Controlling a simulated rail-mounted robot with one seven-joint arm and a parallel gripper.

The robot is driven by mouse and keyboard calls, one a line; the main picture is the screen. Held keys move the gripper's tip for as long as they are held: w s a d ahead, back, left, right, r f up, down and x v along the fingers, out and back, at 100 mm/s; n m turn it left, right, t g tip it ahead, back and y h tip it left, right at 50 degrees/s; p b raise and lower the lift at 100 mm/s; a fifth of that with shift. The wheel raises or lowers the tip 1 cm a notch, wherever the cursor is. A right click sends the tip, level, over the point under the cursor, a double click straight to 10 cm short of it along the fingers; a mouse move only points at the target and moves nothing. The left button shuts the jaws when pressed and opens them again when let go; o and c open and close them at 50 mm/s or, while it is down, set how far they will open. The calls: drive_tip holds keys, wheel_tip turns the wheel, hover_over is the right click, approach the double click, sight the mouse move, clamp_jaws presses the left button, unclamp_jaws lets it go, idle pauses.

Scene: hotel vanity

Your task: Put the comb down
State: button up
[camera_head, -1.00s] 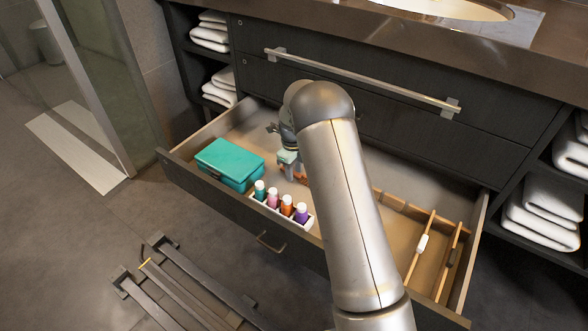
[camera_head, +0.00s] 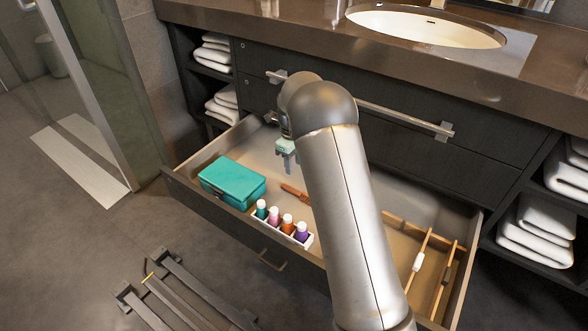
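The reddish-brown comb (camera_head: 294,192) lies on the drawer floor, behind the row of small bottles. Its right end is hidden behind my arm. My gripper (camera_head: 290,168) is above the comb, apart from it, with its fingers pointing down. Its fingers look parted and hold nothing. The open drawer (camera_head: 225,143) holds the comb.
A teal box (camera_head: 232,180) sits at the drawer's left. Several small bottles (camera_head: 287,225) stand in a white holder near the front edge. Wooden dividers (camera_head: 420,262) and a white-handled item (camera_head: 418,262) are at the right. Bare drawer floor lies behind the box.

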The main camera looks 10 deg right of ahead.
drive_tip(key=s+d+r+n, duration=0.1)
drive_tip(key=s+r+n, duration=0.45)
drive_tip(key=s, duration=0.35)
drive_tip(key=s+r+n, duration=0.5)
drive_tip(key=s+n, duration=0.2)
drive_tip(key=s, duration=0.2)
drive_tip(key=s+n, duration=1.4)
drive_tip(key=s, duration=0.7)
drive_tip(key=shift+f+n, duration=0.35)
drive_tip(key=shift+s, duration=0.1)
